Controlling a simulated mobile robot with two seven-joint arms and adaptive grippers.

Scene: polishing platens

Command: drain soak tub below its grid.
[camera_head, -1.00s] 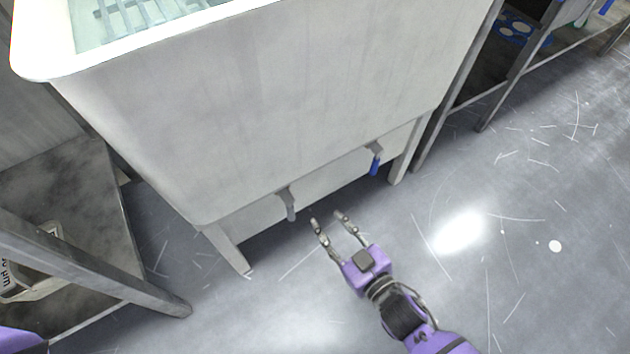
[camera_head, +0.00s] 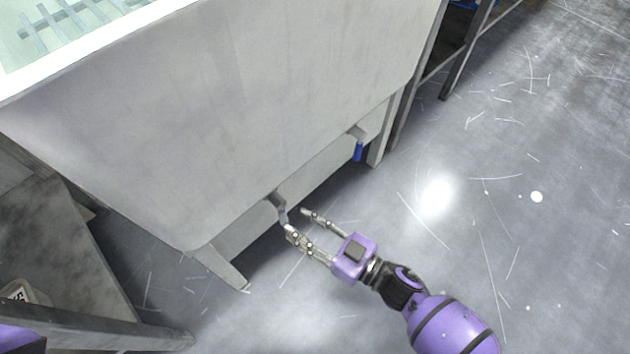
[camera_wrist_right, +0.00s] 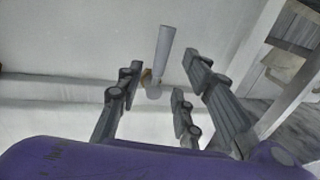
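The soak tub (camera_head: 230,110) is a large pale grey tub filling the upper left of the head view. Its grid (camera_head: 62,22) shows in clear liquid at the top left corner. Under the tub's front lower edge hang two valve levers: a grey one (camera_head: 281,210) and a blue one (camera_head: 358,150). My right gripper (camera_head: 297,220) is open, with its fingertips just by the grey lever. In the wrist view the grey lever (camera_wrist_right: 162,55) shows between the spread fingers (camera_wrist_right: 165,95); I cannot tell whether they touch it. My left gripper is not in view.
A grey metal stand (camera_head: 60,240) is at the left, with a labelled container (camera_head: 20,292) partly visible. A tub leg (camera_head: 222,268) is left of the grey lever. A dark rack (camera_head: 455,50) stands beyond the tub. The floor (camera_head: 500,230) at right is clear.

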